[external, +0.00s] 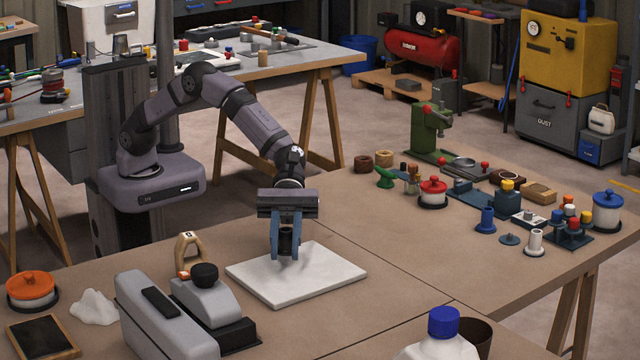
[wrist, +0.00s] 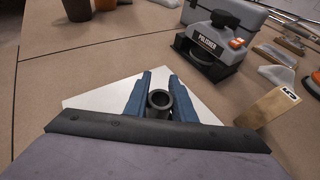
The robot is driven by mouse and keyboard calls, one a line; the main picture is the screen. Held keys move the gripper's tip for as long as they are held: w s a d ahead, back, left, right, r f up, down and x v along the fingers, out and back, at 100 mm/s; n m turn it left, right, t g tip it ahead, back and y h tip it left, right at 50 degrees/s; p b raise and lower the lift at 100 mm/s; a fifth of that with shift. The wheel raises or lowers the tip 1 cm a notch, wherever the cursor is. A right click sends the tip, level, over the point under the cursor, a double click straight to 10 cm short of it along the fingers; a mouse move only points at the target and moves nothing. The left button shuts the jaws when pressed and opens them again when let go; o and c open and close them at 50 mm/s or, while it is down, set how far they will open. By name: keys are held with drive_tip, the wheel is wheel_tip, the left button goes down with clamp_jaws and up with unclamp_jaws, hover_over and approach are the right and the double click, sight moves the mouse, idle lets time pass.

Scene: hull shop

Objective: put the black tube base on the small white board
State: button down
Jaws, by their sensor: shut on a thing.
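The black tube base (wrist: 159,101) is between the fingers of my gripper (wrist: 158,92), which is shut on it; its round open top faces the wrist camera. In the external view my gripper (external: 287,250) points down over the small white board (external: 325,277), with the dark tube base (external: 289,241) showing between the blue fingers. The tube base is over the board's back left part. I cannot tell whether its bottom touches the board. The white board also shows in the wrist view (wrist: 100,97), partly hidden behind my gripper.
A grey polisher (external: 207,301) stands left of the board, with a wooden numbered piece (external: 189,249) behind it. A white bottle (external: 441,338) and a brown cup (external: 478,335) are at the front. Several small parts and a green press (external: 428,130) stand at the right.

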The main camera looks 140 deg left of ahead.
sight(286, 249)
drive_tip(key=shift+f, duration=1.45)
drive_tip(key=shift+f, duration=0.1)
drive_tip(key=shift+f, duration=0.15)
drive_tip(key=c, duration=1.5)
unclamp_jaws()
drive_tip(key=shift+r, duration=0.3)
drive_tip(key=b+v, duration=0.1)
drive_tip(key=v, duration=1.1)
